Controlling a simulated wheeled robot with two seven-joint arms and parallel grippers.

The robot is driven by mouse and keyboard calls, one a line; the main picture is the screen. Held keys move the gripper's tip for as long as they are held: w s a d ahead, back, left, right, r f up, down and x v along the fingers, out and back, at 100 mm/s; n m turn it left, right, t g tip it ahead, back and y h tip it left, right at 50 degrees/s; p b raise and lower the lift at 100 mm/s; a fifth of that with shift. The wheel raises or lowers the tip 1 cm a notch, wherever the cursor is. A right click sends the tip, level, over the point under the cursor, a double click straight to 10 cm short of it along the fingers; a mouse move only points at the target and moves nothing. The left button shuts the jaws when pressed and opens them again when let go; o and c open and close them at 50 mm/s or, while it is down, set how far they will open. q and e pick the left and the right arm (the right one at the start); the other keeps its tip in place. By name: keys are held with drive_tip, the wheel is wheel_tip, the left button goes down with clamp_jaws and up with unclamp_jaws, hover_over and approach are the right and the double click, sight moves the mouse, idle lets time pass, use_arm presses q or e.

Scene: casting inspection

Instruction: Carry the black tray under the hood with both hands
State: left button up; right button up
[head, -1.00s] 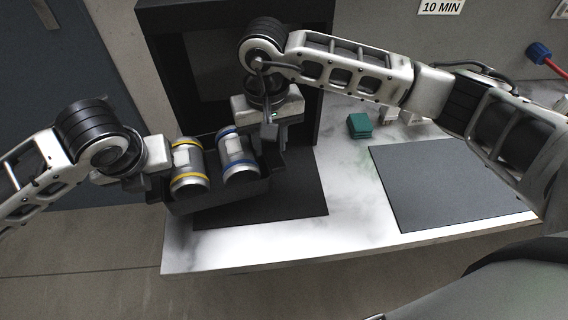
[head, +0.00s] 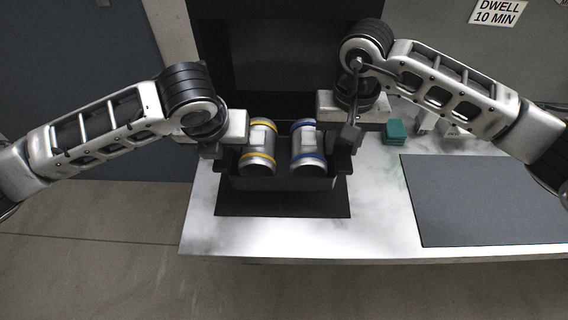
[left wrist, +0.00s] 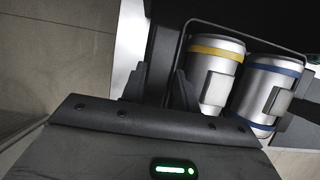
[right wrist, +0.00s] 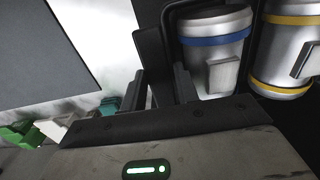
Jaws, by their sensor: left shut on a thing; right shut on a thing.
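The black tray (head: 285,183) holds two metal cylinders side by side, one with yellow bands (head: 258,150) and one with blue bands (head: 308,148). It is over the dark mat (head: 285,206), in front of the black hood (head: 208,60); I cannot tell if it touches the mat. My left gripper (head: 220,150) is shut on the tray's left end, and my right gripper (head: 346,138) is shut on its right end. In the left wrist view the fingers (left wrist: 172,88) meet the tray beside the yellow-banded cylinder. In the right wrist view the fingers (right wrist: 165,85) are beside the blue-banded one.
A dark grey slab (head: 480,200) lies on the right of the white marbled worktop (head: 380,215). A small teal block (head: 396,131) stands behind it, near my right arm. A sign reading "DWELL 10 MIN" (head: 496,13) is on the wall.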

use_arm(q)
drive_tip(key=shift+a, duration=0.1)
use_arm(e)
drive_tip(key=shift+d, duration=0.15)
